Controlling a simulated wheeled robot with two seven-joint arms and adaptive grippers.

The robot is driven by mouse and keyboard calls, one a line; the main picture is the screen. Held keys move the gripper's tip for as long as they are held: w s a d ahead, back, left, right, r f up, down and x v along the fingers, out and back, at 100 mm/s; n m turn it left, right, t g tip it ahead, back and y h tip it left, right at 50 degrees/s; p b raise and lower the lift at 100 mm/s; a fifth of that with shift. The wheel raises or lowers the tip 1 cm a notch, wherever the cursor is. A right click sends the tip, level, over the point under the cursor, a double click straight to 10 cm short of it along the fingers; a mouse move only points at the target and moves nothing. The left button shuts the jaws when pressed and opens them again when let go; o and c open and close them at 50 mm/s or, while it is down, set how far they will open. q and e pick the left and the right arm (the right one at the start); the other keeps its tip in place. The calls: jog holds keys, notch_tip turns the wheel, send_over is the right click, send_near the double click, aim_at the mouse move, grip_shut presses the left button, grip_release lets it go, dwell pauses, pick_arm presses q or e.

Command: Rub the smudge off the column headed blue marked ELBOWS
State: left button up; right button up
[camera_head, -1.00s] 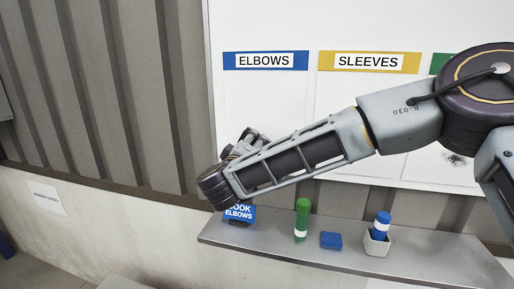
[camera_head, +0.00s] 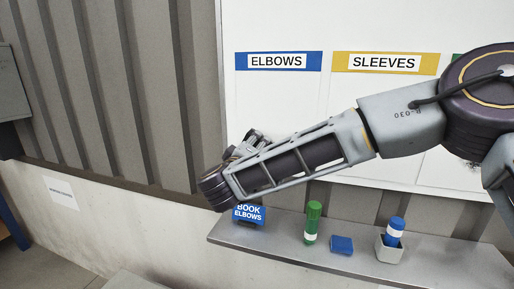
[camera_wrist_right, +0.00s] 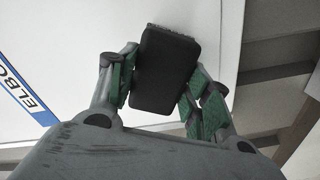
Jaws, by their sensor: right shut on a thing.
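The column headed blue and marked ELBOWS (camera_head: 278,61) is at the left of the whiteboard (camera_head: 300,25). My right arm crosses its lower part, and I see no smudge on its visible part. My right gripper (camera_head: 250,142) is partly hidden behind its own arm, near the board's left edge. In the right wrist view my right gripper (camera_wrist_right: 157,82) is shut on a dark block (camera_wrist_right: 165,70) that looks like an eraser. The white board lies behind the block, with the ELBOWS header (camera_wrist_right: 22,95) at the left. I cannot tell whether the block touches the board.
A yellow SLEEVES header (camera_head: 386,62) is to the right. A dark smudge (camera_head: 471,163) shows partly behind my arm farther right. The shelf (camera_head: 290,254) below holds a BOOK ELBOWS sign (camera_head: 249,213), green marker (camera_head: 312,223), blue block (camera_head: 342,245) and cup (camera_head: 389,249) with a blue marker.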

jog(key=v, duration=0.5)
jog(key=shift+s, duration=0.25)
dwell(0.6)
pick_arm(q)
jog(key=shift+a+r, duration=0.25)
jog(key=shift+a, duration=0.4)
pick_arm(e)
jog(key=v, duration=0.2)
jog(key=shift+s+a+r, duration=0.1)
jog(key=shift+s, duration=0.25)
pick_arm(q)
jog(key=shift+d, duration=0.1)
